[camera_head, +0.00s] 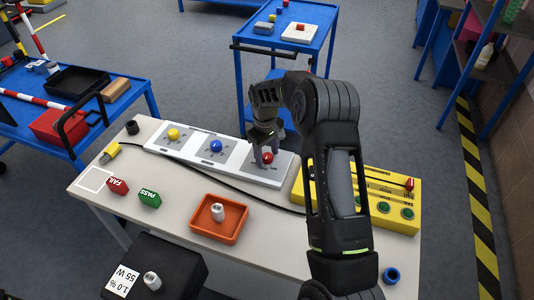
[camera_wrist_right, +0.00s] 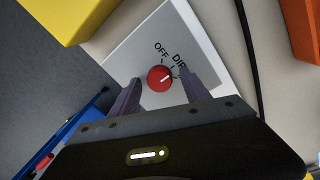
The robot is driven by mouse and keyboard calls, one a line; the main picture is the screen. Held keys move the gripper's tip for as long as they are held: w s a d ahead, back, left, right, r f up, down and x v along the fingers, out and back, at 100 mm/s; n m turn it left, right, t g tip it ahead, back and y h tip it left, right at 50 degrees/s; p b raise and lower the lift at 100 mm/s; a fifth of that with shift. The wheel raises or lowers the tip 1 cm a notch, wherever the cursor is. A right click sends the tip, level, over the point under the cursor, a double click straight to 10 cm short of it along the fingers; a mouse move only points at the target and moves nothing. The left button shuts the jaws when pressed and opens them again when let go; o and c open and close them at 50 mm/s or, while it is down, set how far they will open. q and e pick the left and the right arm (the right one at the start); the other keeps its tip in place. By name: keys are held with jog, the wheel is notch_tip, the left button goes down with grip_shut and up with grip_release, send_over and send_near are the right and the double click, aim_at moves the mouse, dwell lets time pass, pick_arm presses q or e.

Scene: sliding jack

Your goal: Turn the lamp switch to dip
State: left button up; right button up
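The white switch panel (camera_head: 186,147) carries a yellow knob (camera_head: 173,134), a blue knob (camera_head: 215,146) and a red knob (camera_head: 267,157). In the wrist view, the red knob (camera_wrist_right: 159,78) has a white pointer line slanting up to the right. The label OFF (camera_wrist_right: 161,50) is above it; a second label starting DI (camera_wrist_right: 179,60) is partly hidden by my finger. My right gripper (camera_wrist_right: 160,80) is open, with its fingers on either side of the red knob and visible gaps. It also shows over the panel in the head view (camera_head: 264,152). My left gripper is not in view.
A yellow box (camera_head: 395,205) with green buttons stands right of the panel. A black cable (camera_head: 230,187) runs in front. An orange tray (camera_head: 217,219) holds a small weight. Red and green blocks (camera_head: 149,198) lie at left. A blue cart (camera_head: 290,30) stands behind.

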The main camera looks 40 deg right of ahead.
aim_at(266, 156)
jog(key=r, duration=0.4)
jog(key=r+b, duration=0.1)
jog(key=r, duration=0.2)
jog(key=shift+a+r, duration=0.2)
jog(key=shift+r, duration=0.2)
dwell(0.3)
